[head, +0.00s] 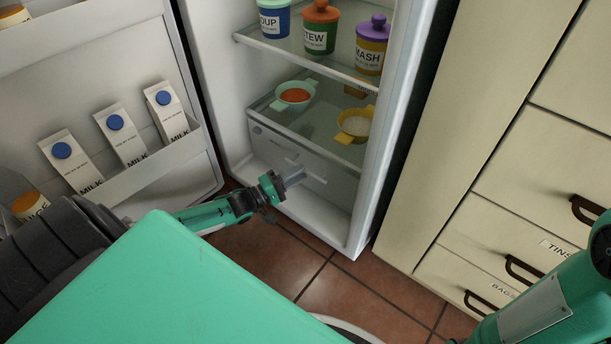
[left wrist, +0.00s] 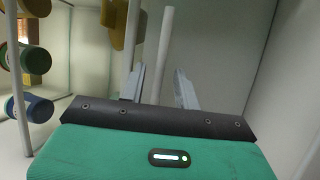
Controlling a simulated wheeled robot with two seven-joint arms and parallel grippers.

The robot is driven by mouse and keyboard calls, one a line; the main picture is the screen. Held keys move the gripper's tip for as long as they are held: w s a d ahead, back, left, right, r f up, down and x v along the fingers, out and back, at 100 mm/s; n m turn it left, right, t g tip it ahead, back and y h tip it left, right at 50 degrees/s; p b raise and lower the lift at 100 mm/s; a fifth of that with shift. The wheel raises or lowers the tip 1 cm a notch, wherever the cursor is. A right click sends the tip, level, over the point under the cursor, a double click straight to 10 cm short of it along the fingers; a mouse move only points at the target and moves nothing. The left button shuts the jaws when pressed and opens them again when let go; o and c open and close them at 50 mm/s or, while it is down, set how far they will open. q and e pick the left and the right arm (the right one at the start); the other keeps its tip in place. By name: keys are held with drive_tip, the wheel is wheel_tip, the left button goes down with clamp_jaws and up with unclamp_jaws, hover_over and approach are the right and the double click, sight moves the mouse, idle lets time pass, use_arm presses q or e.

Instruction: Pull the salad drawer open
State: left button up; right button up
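The salad drawer (head: 336,190) is the grey see-through bin at the bottom of the open fridge, under the lower shelf. It looks closed. A pale bar handle runs across its front, partly hidden by my gripper in the head view. My left gripper (head: 292,177) is at the drawer front, by the handle. In the left wrist view, its two fingers (left wrist: 160,88) are apart, with a pale bar (left wrist: 164,50), seemingly the handle, between them. I see a gap on each side of the bar. Only part of my right arm shows at the lower right; its gripper is out of view.
The fridge door (head: 110,60) stands open at left, holding several milk cartons (head: 122,138). A teal bowl (head: 295,95) and a yellow bowl (head: 354,123) sit on the shelf above the drawer. Cream cabinets (head: 520,150) stand at right. Tiled floor (head: 330,290) before the fridge is clear.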

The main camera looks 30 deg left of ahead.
use_arm(q)
drive_tip(key=b+x, duration=0.1)
drive_tip(key=x, duration=0.2)
drive_tip(key=shift+c, duration=0.2)
clamp_jaws()
